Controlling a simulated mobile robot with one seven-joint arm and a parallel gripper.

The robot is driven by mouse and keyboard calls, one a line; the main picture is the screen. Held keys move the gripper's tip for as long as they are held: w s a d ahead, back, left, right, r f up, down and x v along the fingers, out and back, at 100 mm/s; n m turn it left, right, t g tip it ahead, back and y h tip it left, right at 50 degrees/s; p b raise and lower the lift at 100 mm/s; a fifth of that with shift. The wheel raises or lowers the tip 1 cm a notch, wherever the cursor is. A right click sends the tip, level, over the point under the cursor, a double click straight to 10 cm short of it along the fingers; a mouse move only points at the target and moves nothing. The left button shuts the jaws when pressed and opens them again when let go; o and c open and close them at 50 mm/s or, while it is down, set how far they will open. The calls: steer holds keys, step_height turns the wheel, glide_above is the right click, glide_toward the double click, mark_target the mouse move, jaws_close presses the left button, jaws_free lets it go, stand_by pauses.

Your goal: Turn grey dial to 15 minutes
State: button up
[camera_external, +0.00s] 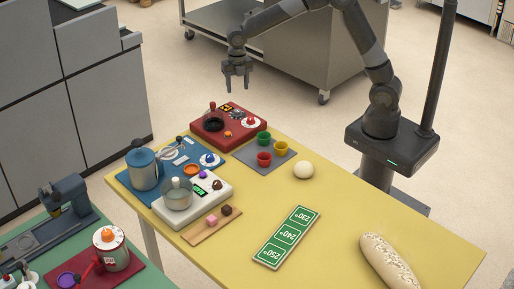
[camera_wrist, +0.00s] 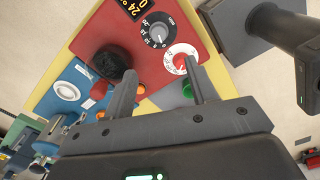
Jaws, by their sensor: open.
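The grey dial (camera_wrist: 158,30) is a dark round dial with a pale knob and white numbers around it, on the red panel (camera_wrist: 88,48). It also shows small in the external view (camera_external: 237,114). Which number it points to is too small to tell. My gripper (camera_wrist: 161,70) is open and empty, with the dial beyond and above its fingertips in the wrist view. In the external view, my gripper (camera_external: 237,87) hangs pointing down above the red panel, clear of the dial.
A white dial with a red knob (camera_wrist: 181,60) sits beside the grey dial, close to one finger in view. A black round part (camera_wrist: 114,60) and a display (camera_wrist: 136,9) share the panel. Coloured cups (camera_external: 264,159) stand on a grey mat nearby.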

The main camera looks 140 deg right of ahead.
mark_target(237, 109)
steer(key=f, duration=1.1)
steer(key=shift+s+d+f, duration=0.15)
steer(key=shift+d, duration=0.25)
steer(key=c, duration=1)
steer(key=shift+o, duration=0.2)
